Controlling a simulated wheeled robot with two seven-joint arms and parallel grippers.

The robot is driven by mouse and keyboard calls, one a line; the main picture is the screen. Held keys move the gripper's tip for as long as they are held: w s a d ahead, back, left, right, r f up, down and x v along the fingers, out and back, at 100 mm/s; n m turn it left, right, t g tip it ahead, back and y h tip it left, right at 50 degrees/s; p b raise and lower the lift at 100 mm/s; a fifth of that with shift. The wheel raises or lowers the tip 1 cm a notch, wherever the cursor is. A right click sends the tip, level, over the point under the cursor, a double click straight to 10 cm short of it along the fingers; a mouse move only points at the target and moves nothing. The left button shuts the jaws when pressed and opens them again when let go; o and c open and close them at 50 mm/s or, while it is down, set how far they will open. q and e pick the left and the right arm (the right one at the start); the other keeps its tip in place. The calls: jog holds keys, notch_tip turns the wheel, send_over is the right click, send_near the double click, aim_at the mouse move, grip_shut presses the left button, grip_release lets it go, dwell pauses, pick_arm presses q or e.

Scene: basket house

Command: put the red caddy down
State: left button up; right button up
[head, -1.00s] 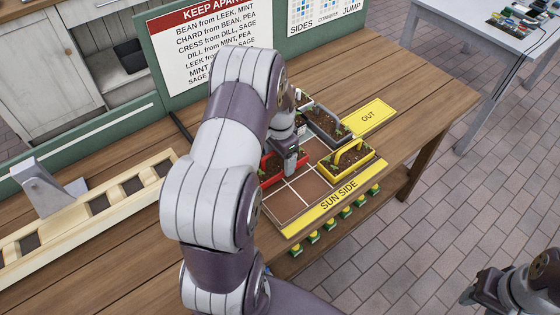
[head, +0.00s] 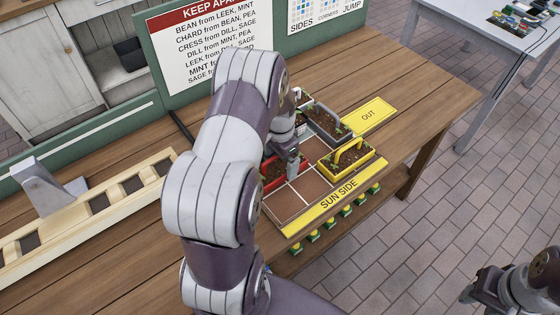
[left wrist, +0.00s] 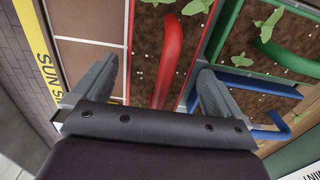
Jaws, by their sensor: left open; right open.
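The red caddy (head: 273,178) stands on the gridded tray (head: 292,206), partly hidden behind my left arm in the head view. In the left wrist view the red caddy's handle (left wrist: 171,50) rises over dark soil, between the two fingers of my left gripper (left wrist: 158,88). That gripper is open, with a finger on each side of the handle and gaps between. In the head view my left gripper (head: 292,160) is over the red caddy. My right gripper (head: 476,284) is at the lower right, away from the table, and is open.
A yellow caddy (head: 347,173) and a grey caddy (head: 325,123) stand on the tray. Green (left wrist: 228,30) and blue (left wrist: 270,83) caddies sit beside the red one in the wrist view. Bare grid cells (head: 313,185) lie along the sun side. A wooden rack (head: 85,215) is at left.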

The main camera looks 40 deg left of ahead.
pick_arm(q)
jog(key=r, duration=1.1)
jog(key=shift+d, duration=0.25)
jog(key=s+d+n, duration=0.1)
jog(key=s+d, duration=0.4)
jog(key=d, duration=0.3)
jog(key=s+d+n+t, duration=0.1)
jog(key=s+d+n, duration=0.1)
jog(key=s+d, duration=0.4)
jog(key=shift+s+d, duration=0.3)
jog(key=shift+d, duration=0.65)
